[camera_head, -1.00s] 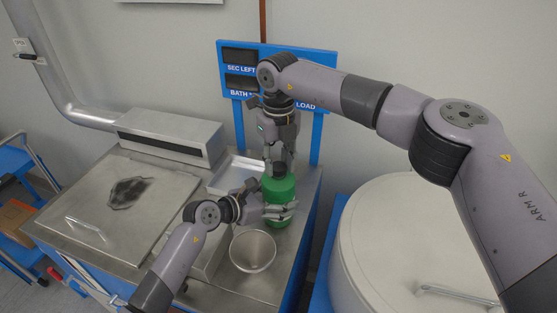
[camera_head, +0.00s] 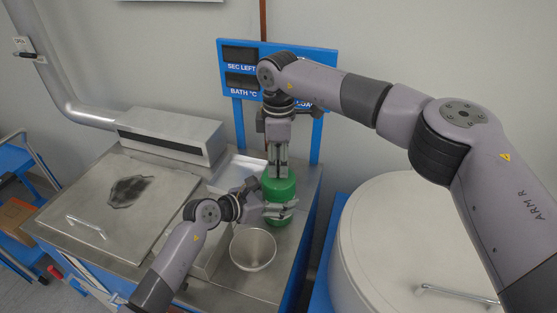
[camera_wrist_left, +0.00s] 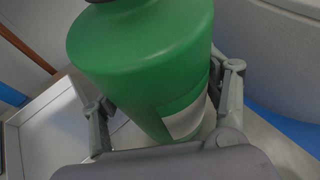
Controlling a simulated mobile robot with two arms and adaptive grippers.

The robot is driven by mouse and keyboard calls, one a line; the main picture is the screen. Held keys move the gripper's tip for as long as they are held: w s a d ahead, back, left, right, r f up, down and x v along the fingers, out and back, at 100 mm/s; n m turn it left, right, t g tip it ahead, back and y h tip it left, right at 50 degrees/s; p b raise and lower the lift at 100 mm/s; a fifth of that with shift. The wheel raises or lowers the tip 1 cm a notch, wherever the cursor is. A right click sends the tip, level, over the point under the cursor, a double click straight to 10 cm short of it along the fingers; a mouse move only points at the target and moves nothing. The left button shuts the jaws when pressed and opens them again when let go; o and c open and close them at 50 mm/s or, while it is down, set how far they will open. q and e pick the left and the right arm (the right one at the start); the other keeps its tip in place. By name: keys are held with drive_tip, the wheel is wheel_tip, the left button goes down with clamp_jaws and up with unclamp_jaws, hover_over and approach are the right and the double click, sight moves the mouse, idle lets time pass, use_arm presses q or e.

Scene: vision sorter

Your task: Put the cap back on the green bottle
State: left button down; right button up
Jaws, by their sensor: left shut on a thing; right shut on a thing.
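The green bottle (camera_head: 279,187) stands upright on the steel worktop. It also fills the middle of the left wrist view (camera_wrist_left: 145,55), where a pale label band shows low on its side. My left gripper (camera_head: 280,209) is shut around the bottle's body, with a finger on either side of it in the wrist view. My right gripper (camera_head: 278,174) points straight down over the bottle's top, its fingers close together at the neck. The cap cannot be made out between these fingers, and the bottle's mouth is hidden, so I cannot tell how the cap sits.
A shallow metal tray (camera_head: 236,172) lies behind my left wrist. A blue display stand (camera_head: 231,60) rises behind. A lidded steel bath (camera_head: 85,215) is at left and a large white drum (camera_head: 400,215) at right.

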drive_tip(key=m, duration=0.4)
drive_tip(key=o, duration=0.8)
drive_tip(key=shift+r, duration=2.25)
drive_tip(key=shift+c, duration=0.2)
